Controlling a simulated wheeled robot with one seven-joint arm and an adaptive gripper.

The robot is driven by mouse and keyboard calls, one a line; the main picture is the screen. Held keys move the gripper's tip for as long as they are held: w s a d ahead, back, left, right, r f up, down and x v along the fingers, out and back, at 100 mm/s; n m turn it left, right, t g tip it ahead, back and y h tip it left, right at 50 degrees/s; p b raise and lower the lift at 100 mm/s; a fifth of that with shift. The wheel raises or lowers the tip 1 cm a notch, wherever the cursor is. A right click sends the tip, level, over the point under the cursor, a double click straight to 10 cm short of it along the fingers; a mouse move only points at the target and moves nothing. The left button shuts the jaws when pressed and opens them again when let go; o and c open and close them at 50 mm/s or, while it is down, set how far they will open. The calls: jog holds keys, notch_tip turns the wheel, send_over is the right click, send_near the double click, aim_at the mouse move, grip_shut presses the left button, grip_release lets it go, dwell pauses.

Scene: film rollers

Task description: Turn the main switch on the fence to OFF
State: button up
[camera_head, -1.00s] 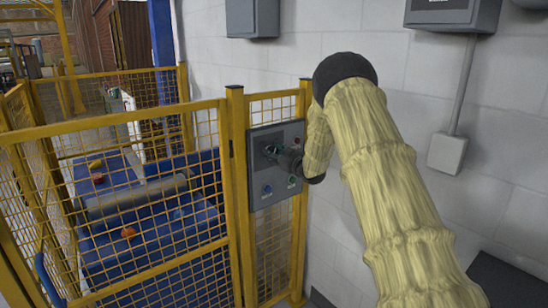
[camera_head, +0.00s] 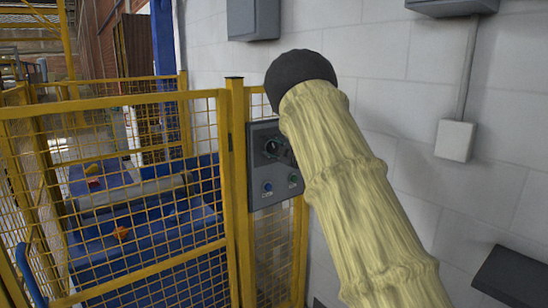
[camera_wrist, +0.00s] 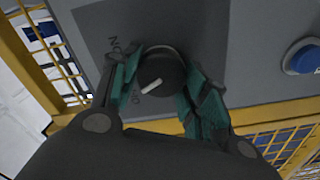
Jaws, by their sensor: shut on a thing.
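The main switch is a round black knob (camera_wrist: 166,68) with a white pointer mark, on a grey panel. In the wrist view it sits between the green fingertips of my gripper (camera_wrist: 163,84), which is shut on it. The white mark points to the lower left, close to a partly hidden label starting with "O". An "ON" label shows further up on the left. In the head view the switch panel (camera_head: 258,192) hangs on the yellow fence. My forearm covers the panel's right edge, and my gripper is mostly hidden there.
A blue button (camera_wrist: 303,57) is right of the knob in the wrist view. Yellow mesh fence (camera_head: 110,105) stands left of the panel, with blue machinery behind it. A white wall (camera_head: 385,85) with grey boxes is close on the right.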

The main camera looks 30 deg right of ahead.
jog(key=shift+f+n+b, duration=0.15)
jog(key=shift+n+b, duration=0.8)
jog(key=shift+n, duration=0.15)
jog(key=o, duration=1)
jog(key=s, duration=0.8)
jog(key=s+d, duration=0.1)
jog(key=s, duration=0.3)
